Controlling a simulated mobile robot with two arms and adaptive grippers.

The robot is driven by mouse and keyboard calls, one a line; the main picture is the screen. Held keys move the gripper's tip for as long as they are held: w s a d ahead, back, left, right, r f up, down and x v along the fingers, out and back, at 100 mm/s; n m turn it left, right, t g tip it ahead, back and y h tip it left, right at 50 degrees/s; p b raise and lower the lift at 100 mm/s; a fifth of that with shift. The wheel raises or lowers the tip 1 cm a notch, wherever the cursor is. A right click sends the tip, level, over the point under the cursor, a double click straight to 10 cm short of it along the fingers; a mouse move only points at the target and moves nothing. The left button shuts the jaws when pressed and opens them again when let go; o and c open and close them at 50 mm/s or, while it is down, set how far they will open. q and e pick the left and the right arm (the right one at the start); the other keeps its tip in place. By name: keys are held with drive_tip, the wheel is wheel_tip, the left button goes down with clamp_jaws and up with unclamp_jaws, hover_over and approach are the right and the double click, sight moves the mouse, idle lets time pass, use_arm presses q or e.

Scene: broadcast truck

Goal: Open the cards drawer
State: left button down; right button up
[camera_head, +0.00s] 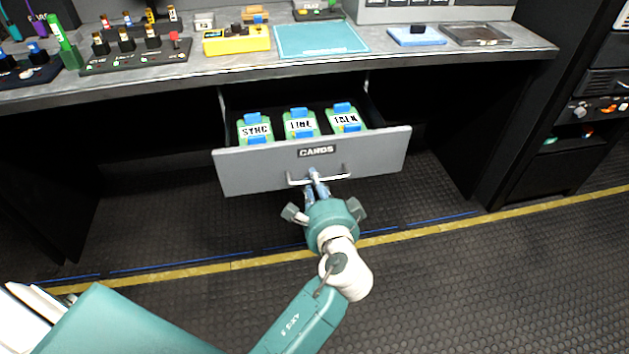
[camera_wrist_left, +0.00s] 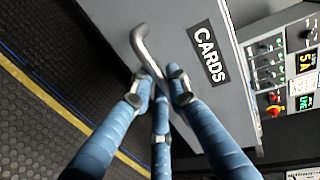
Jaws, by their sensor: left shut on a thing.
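The cards drawer (camera_head: 240,172) is a grey drawer under the workbench, labelled CARDS, and it stands pulled out with its inside showing. Three green cards with blue clips lie in it, among them one marked SYNC (camera_head: 256,130). A metal bar handle (camera_head: 335,178) is on its front. My left gripper (camera_head: 315,183) is at the middle of the handle, with its fingers shut on it. In the left wrist view the blue fingers (camera_wrist_left: 162,90) close around the handle (camera_wrist_left: 143,45) beside the CARDS label (camera_wrist_left: 208,54). My right gripper is not in view.
The workbench (camera_head: 220,75) above carries a teal mat (camera_head: 320,39), a yellow box (camera_head: 236,40), a blue pad (camera_head: 417,36) and control panels. An equipment rack (camera_head: 580,110) stands at the right. The dark floor in front of the drawer is clear, with a yellow line (camera_head: 420,224).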

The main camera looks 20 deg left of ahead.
use_arm(q)
drive_tip(key=c, duration=1.7)
unclamp_jaws()
drive_tip(key=shift+r, duration=0.1)
drive_tip(key=shift+c, duration=0.2)
drive_tip(key=shift+s, duration=0.1)
drive_tip(key=v, duration=0.8)
drive_tip(key=shift+d, duration=0.1)
